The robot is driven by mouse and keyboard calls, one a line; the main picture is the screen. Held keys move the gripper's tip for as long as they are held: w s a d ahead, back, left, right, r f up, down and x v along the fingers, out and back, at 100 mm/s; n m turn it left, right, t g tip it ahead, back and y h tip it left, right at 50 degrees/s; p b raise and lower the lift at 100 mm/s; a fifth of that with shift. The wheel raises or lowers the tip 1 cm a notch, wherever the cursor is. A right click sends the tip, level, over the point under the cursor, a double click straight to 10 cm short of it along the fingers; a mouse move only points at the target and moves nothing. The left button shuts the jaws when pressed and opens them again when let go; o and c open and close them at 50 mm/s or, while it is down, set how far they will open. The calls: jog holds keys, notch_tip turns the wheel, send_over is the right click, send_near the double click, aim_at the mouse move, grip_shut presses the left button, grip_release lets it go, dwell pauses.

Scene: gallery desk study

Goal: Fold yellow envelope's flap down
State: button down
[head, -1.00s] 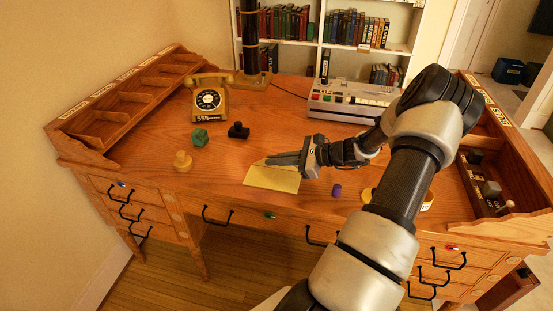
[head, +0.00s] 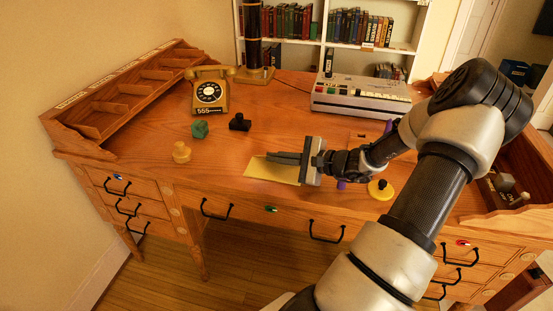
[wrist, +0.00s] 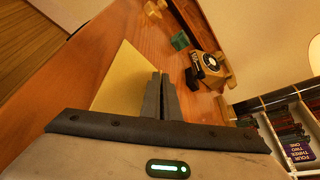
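The yellow envelope (head: 268,172) lies on the desk near its front edge, at the middle of the head view. It also shows left of my fingers in the wrist view (wrist: 117,80). My gripper (head: 270,156) is over the envelope's far side, reaching in from the right, low above the desk. Its two grey fingers (wrist: 160,74) lie side by side with almost no gap, so it looks shut, with nothing visible between them. The gripper hides the envelope's right and far parts. I cannot tell the flap's angle or whether the fingers touch it.
A yellow rotary telephone (head: 209,93), a green block (head: 200,129), a black stamp-like piece (head: 240,122) and a yellow knob-shaped piece (head: 181,152) stand to the left. A grey button machine (head: 360,97) stands behind. A yellow disc with a black knob (head: 381,190) is at right.

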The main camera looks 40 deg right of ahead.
jog(key=c, duration=2)
grip_release()
